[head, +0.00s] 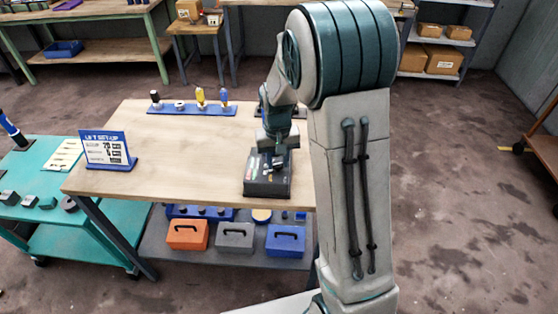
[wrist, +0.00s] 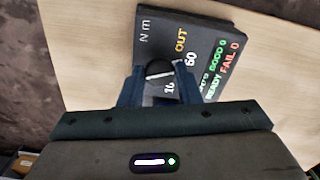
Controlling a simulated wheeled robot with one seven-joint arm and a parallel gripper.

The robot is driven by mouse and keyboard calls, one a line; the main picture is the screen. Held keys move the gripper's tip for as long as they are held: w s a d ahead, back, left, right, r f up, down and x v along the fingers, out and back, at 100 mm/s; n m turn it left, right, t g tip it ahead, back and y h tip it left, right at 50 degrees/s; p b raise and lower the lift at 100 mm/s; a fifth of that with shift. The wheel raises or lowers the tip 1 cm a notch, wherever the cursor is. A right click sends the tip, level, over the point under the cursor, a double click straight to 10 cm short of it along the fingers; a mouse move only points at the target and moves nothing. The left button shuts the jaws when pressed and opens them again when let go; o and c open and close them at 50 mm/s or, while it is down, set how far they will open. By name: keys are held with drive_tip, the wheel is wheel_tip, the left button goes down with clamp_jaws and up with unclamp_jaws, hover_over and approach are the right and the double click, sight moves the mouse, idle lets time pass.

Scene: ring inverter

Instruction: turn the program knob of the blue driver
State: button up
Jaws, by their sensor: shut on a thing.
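A dark box (head: 268,187) with a lit readout lies on the wooden table under my gripper. In the wrist view the same dark box (wrist: 212,50) shows "OUT", "60", "GOOD 0" and "FAIL 0". A round black knob (wrist: 159,72) with a pale pointer line sits on its face. My gripper (wrist: 160,88) has one finger on each side of the knob and is shut on it. In the head view my gripper (head: 273,151) points down at the box, and the knob is too small to make out. A blue-bodied driver (head: 223,97) stands in the rack at the table's back.
The blue rack (head: 190,108) holds several upright tools. A sign (head: 107,150) stands at the table's left edge. The wooden table (head: 190,155) is bare between sign and box. Orange, grey and blue cases sit on the shelf below. A teal cart (head: 85,225) adjoins at left.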

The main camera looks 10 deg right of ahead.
sight(278, 164)
idle(0.3)
drive_tip(key=o, duration=1)
drive_tip(key=shift+c, duration=0.2)
wheel_tip(278, 164, up, 14)
drive_tip(key=b, duration=0.1)
drive_tip(key=s+n+t, duration=0.1)
drive_tip(key=s+t, duration=0.2)
drive_tip(key=s, duration=1.8)
drive_tip(key=shift+s+d+f, duration=0.25)
drive_tip(key=shift+s+f, duration=0.1)
drive_tip(key=shift+f, duration=0.1)
